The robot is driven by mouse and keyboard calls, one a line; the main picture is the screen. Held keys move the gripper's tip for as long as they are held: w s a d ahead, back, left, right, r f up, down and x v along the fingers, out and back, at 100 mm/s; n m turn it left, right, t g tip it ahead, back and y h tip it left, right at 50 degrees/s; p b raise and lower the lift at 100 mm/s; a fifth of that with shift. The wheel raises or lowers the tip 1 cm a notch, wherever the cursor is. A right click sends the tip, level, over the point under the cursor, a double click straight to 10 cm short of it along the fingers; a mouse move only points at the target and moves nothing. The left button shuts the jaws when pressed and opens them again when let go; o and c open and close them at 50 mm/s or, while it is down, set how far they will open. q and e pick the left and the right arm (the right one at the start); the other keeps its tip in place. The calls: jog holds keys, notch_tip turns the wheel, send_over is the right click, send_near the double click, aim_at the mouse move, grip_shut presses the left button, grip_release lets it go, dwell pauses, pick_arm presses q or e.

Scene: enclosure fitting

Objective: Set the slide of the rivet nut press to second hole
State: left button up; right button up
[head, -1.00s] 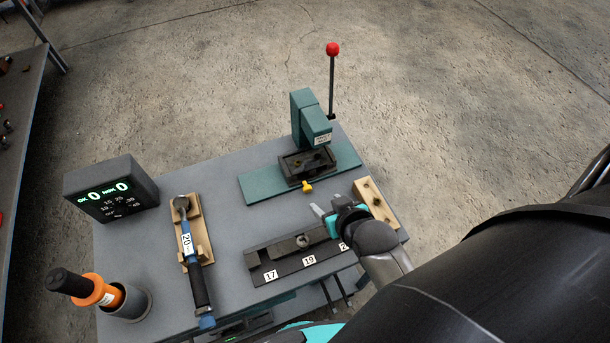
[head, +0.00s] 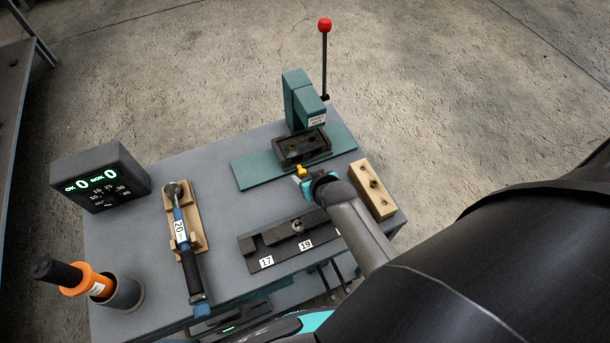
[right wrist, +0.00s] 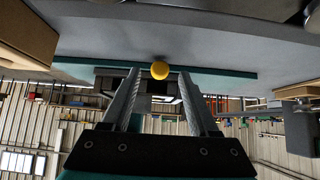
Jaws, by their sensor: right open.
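The rivet nut press (head: 300,102) is a green machine with a red-balled lever, on a green base plate at the back of the table. Its dark slide bed (head: 303,150) sits under the head. A yellow knob (head: 302,171) sticks out at its front; it also shows in the right wrist view (right wrist: 160,70). My right gripper (head: 303,182) is open right at the knob. In the right wrist view the knob appears between the two fingertips, with gaps at both sides. The slide's holes are too small to read. My left gripper is not in view.
A wooden block with holes (head: 372,190) stands right of my right gripper. A dark rail with number labels (head: 290,240) lies in front. A blue torque wrench (head: 184,235), counter display (head: 100,180) and orange-handled tool in a cup (head: 95,283) stand left.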

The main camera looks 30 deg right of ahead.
jog(key=shift+x, duration=0.9)
jog(key=shift+c, duration=0.3)
grip_shut()
dwell(0.6)
